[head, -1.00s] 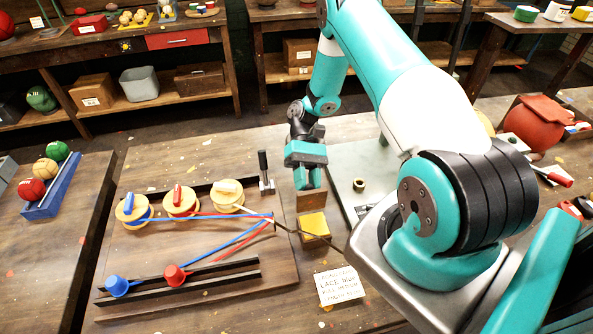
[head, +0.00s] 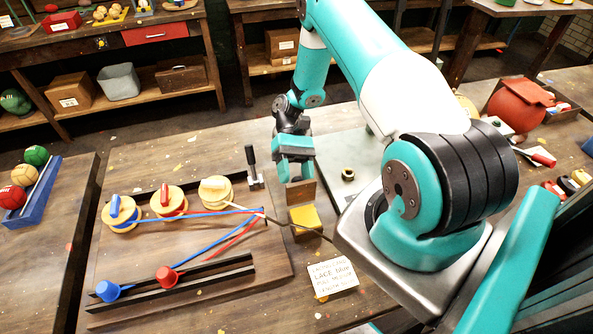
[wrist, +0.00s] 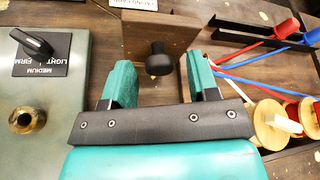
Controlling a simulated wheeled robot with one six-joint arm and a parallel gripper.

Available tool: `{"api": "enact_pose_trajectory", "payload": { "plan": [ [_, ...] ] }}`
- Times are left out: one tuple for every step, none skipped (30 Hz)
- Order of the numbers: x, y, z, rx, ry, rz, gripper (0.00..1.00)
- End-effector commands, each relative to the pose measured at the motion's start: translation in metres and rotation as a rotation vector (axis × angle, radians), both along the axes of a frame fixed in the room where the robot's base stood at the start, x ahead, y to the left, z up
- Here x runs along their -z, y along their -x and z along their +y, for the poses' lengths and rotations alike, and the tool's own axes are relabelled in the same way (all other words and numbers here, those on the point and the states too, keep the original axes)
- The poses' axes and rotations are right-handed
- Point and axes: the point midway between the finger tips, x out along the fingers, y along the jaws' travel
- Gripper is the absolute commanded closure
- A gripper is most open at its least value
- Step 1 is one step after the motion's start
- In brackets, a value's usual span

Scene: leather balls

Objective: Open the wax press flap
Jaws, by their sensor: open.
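The wax press flap is a brown wooden panel, seen in the head view (head: 302,192) and at the top of the wrist view (wrist: 138,28). It stands upright behind a yellow block (head: 305,216). A round black knob (wrist: 159,60) sticks out from the flap toward my gripper. My gripper (head: 296,178) is open at the flap's far side. In the wrist view, the knob lies between the two teal fingers of my gripper (wrist: 160,78), near the tips, with gaps at both sides. The fingers hold nothing. The knob is hidden in the head view.
A grey-green plate (head: 344,148) with a dial (wrist: 32,42) and brass fitting (wrist: 27,119) lies right of the flap. Left is a wooden board (head: 210,295) with wooden spools (head: 167,203), cords, coloured cups and a black-handled lever (head: 251,158). A paper card (head: 332,277) lies in front.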

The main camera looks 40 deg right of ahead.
Motion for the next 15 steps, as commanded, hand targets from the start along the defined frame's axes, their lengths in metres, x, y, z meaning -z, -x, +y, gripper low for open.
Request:
{"api": "enact_pose_trajectory", "payload": {
  "plan": [
    [-0.001, 0.0, 0.0, 0.0, 0.0, 0.0, 0.45],
    [-0.002, 0.0, 0.0, 0.001, 0.0, -0.001, 0.45],
    [-0.004, 0.0, 0.0, 0.001, 0.0, -0.001, 0.45],
    [-0.007, 0.0, -0.001, 0.002, 0.0, -0.002, 0.45],
    [-0.01, 0.0, -0.001, 0.002, 0.0, -0.002, 0.45],
    [-0.015, -0.001, -0.001, 0.002, 0.0, -0.003, 0.45],
    [-0.02, -0.001, -0.001, 0.001, 0.0, -0.003, 0.45],
    [-0.026, 0.0, -0.001, 0.001, 0.0, -0.003, 0.45],
    [-0.035, 0.0, -0.001, 0.001, 0.001, -0.004, 0.45],
    [-0.043, -0.001, -0.001, 0.002, 0.0, -0.005, 0.45],
    [-0.05, -0.001, -0.001, 0.002, 0.0, -0.005, 0.45],
    [-0.061, 0.0, -0.001, 0.0, 0.001, -0.005, 0.45],
    [-0.07, 0.0, -0.001, 0.002, 0.0, -0.005, 0.45],
    [-0.078, 0.0, -0.001, 0.003, 0.0, -0.004, 0.45],
    [-0.089, 0.0, -0.001, 0.002, 0.001, -0.005, 0.45]
  ]
}}
